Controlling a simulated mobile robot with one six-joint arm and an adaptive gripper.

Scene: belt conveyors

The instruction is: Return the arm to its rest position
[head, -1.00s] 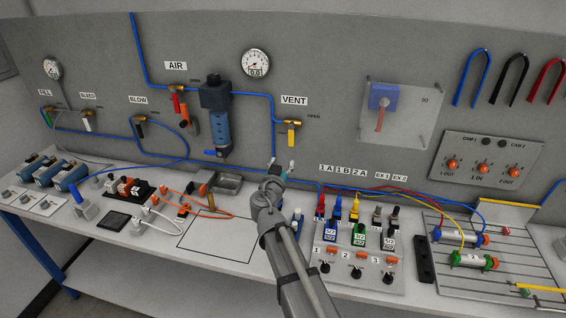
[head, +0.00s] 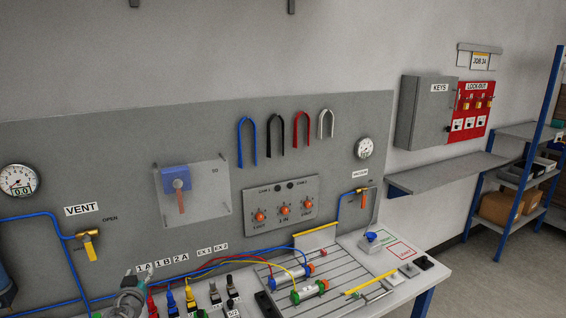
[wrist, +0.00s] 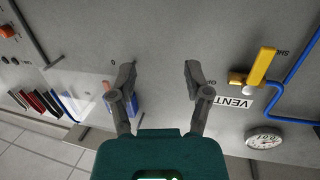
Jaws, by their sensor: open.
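My gripper (wrist: 158,82) shows in the wrist view with its two dark fingers spread apart and nothing between them. Behind the fingers is the grey upright panel (wrist: 150,30). In the head view only a small part of my arm's end shows at the bottom edge, left of the middle, and the fingers cannot be made out there. In the wrist view the yellow vent valve handle (wrist: 262,66) is to the right of the fingers, apart from them.
A bench (head: 415,287) with valves, hoses and cylinders (head: 310,291) runs along the panel. A clear cover over a blue-and-red switch (head: 177,188) is on the panel. A grey key cabinet (head: 425,115), a wall shelf (head: 440,175) and a rack (head: 520,190) stand at the right.

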